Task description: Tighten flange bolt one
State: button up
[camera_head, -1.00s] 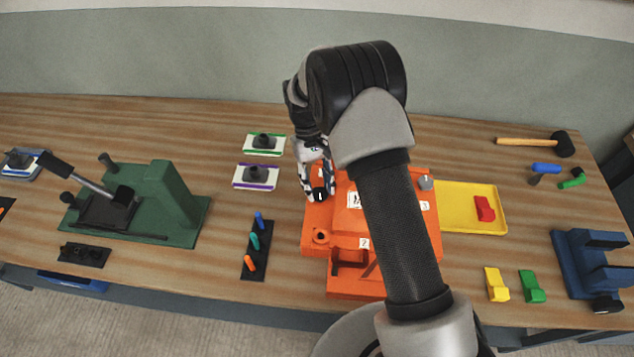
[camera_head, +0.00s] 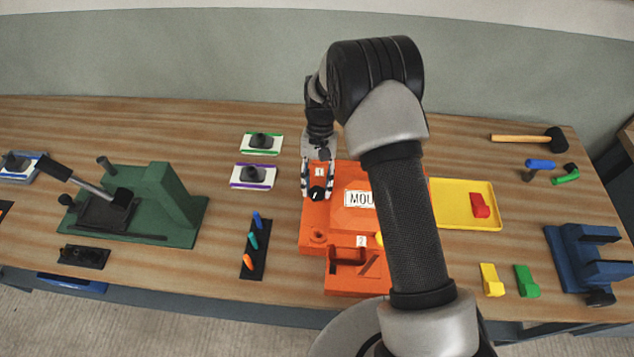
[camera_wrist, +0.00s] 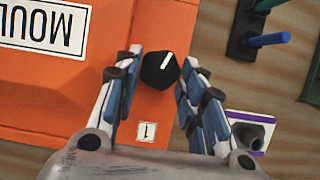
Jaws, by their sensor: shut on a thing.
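Flange bolt one is a black knob (camera_head: 317,194) with a white line on top, at the left back corner of the orange mould (camera_head: 312,212). A white label "1" (camera_head: 319,172) lies beside it. My gripper (camera_head: 318,189) points down over that corner, shut on the bolt. In the wrist view the bolt (camera_wrist: 160,72) sits between the fingers (camera_wrist: 160,78), its white line slanting. The label "1" (camera_wrist: 146,132) shows nearer the palm. My arm hides the mould's right side in the head view.
Left of the mould are a rack of coloured pegs (camera_head: 255,262), two small plates (camera_head: 252,178) and a green fixture (camera_head: 180,210). A yellow tray (camera_head: 447,217) with a red block (camera_head: 480,205) stands right. A hammer (camera_head: 555,138) lies at the back right.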

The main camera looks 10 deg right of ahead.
jog(key=o, duration=1)
jog(key=shift+o, duration=0.2)
jog(key=shift+r, duration=0.1)
jog(key=v, duration=0.8)
jog(key=shift+a, duration=0.1)
